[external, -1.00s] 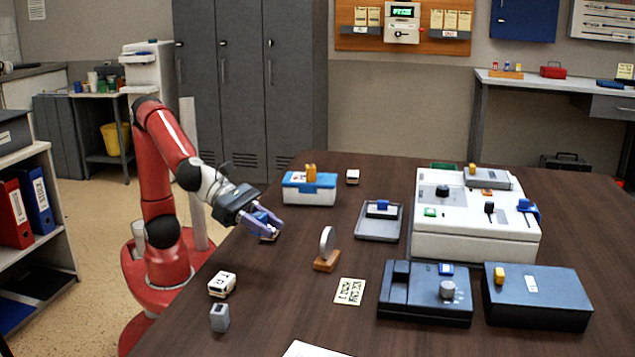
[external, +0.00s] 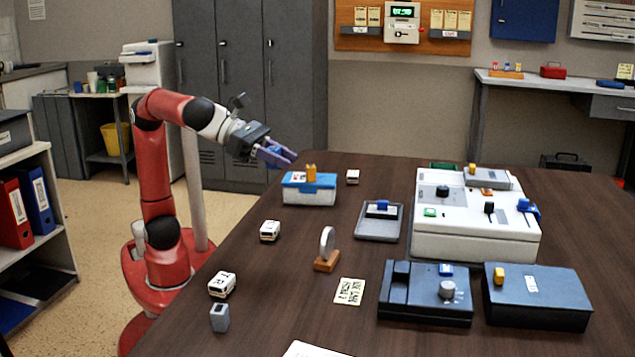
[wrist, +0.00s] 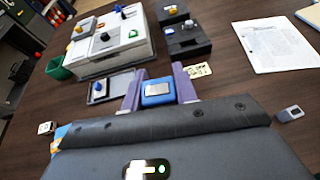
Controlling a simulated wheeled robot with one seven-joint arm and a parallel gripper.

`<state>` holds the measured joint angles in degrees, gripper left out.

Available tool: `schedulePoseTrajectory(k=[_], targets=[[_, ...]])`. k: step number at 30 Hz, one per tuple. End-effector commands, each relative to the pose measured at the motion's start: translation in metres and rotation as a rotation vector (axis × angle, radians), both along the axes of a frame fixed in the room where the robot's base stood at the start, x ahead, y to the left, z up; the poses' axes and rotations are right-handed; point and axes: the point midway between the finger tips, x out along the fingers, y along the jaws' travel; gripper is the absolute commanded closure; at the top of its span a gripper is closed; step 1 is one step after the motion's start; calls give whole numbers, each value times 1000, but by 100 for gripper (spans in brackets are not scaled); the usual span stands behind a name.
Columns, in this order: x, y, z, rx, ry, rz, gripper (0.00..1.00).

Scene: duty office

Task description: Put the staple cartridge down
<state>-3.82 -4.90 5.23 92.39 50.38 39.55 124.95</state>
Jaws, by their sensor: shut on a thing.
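My gripper (external: 277,153) is raised above the table's far left edge, near the white box with a blue lid (external: 309,190). In the wrist view the fingers (wrist: 158,92) are shut on a small blue block with a silver face (wrist: 157,89), which I take to be the staple cartridge. In the external view the fingers mostly hide it. A small white block with dark marks (external: 270,231) sits on the table's left side, clear of my gripper. A similar white block (external: 222,284) stands nearer the front, beside a small grey block (external: 219,318).
A grey tray with a blue-handled stamp (external: 379,222), a disc on a wooden stand (external: 327,250) and a note (external: 350,291) stand mid-table. A large white machine (external: 475,225) and two dark boxes fill the right. Bare wood shows between the left blocks and the disc.

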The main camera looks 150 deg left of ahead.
Motion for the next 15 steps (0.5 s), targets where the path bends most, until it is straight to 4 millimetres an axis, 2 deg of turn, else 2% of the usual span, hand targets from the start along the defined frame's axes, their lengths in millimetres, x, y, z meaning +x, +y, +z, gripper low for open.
schedulePoseTrajectory(k=[1, 6, 8, 12, 15], targets=[[-13, 23, 2, 4, -5, 60, 94], [-69, 95, 20, 14, -5, 279, 94], [-93, 118, 26, 15, -5, 358, 94], [-153, 163, 39, 13, -4, 539, 94], [-194, 185, 46, 7, -5, 654, 94]])
